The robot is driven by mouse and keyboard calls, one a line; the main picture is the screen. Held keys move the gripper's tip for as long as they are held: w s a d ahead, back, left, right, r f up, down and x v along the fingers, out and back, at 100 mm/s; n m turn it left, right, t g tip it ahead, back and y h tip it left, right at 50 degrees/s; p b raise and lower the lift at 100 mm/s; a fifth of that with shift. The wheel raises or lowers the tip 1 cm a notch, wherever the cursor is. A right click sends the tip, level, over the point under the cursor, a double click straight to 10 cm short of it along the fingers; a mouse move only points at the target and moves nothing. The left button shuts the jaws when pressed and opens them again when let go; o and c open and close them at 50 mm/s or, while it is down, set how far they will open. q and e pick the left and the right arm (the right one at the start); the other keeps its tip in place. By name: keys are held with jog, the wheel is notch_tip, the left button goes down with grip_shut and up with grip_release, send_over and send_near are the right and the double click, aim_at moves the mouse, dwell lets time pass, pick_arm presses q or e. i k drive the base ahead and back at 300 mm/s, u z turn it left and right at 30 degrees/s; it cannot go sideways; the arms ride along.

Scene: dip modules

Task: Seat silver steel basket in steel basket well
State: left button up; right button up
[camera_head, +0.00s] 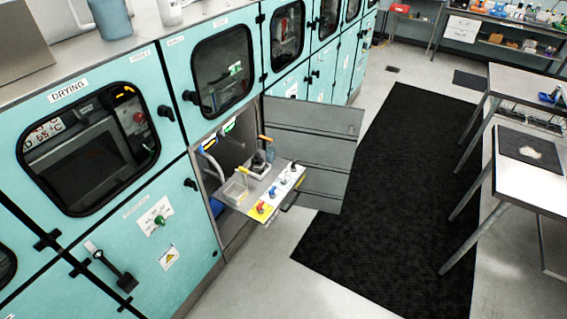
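A small silver-grey open box (235,191), which looks like the steel basket, sits at the left of a pull-out shelf (258,196) in the open lower compartment of the teal machine. Behind it on the shelf is a dark item in a pale square frame (258,172). I cannot tell which opening is the steel basket well; it is too small to make out. Neither of my grippers is in view.
A grey door (310,147) stands open to the right of the shelf. A black mat (395,215) covers the floor. A table (530,180) stands at right.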

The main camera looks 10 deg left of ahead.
aim_at(233, 194)
jog(key=z, duration=0.85)
jog(key=i, duration=1.35)
jog(key=u, duration=0.6)
jog(key=i, duration=0.6)
jog(key=u, duration=0.8)
